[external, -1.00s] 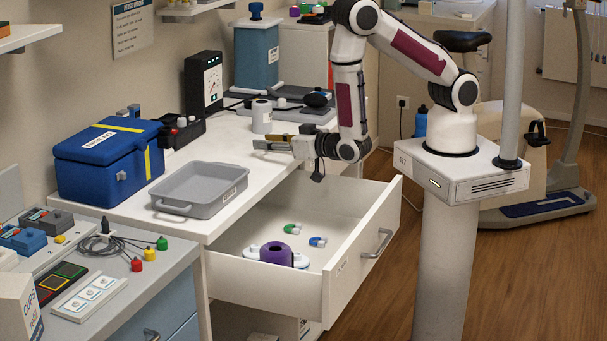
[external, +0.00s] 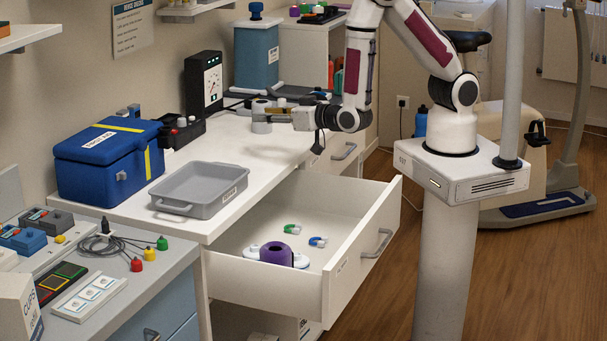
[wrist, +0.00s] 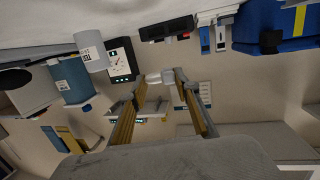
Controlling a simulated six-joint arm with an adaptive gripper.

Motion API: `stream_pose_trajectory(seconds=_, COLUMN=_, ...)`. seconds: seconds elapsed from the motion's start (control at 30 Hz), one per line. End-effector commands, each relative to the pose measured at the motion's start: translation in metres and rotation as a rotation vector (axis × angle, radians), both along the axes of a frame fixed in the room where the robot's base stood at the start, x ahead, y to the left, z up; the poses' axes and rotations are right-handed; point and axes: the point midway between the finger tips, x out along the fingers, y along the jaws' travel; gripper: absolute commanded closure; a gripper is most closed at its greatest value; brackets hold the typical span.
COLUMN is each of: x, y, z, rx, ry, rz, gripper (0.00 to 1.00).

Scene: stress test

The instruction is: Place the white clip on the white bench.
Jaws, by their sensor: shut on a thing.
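My gripper (external: 262,112) is above the white bench (external: 240,150), toward its back. In the wrist view, my gripper's fingers (wrist: 160,76) close on a small white piece, which looks like the white clip (wrist: 154,79). In the external view, I cannot make the clip out clearly against the white cylinder (external: 261,127) behind the fingers. The held piece appears clear of the bench top.
The open drawer (external: 340,262) holds a purple ring (external: 277,253) with white parts, a green-white clip (external: 292,229) and a blue-white clip (external: 318,241). A grey tray (external: 200,187) and blue box (external: 108,160) stand on the bench. The bench middle is clear.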

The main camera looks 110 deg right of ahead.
Motion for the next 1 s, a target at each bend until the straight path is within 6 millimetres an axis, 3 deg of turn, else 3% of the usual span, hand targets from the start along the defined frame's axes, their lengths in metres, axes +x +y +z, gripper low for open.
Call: stream_pose_trajectory(seconds=1.0, x=0.0063, y=0.0049, z=-0.0031, rx=0.000, ry=0.000, rz=0.028, gripper=0.79)
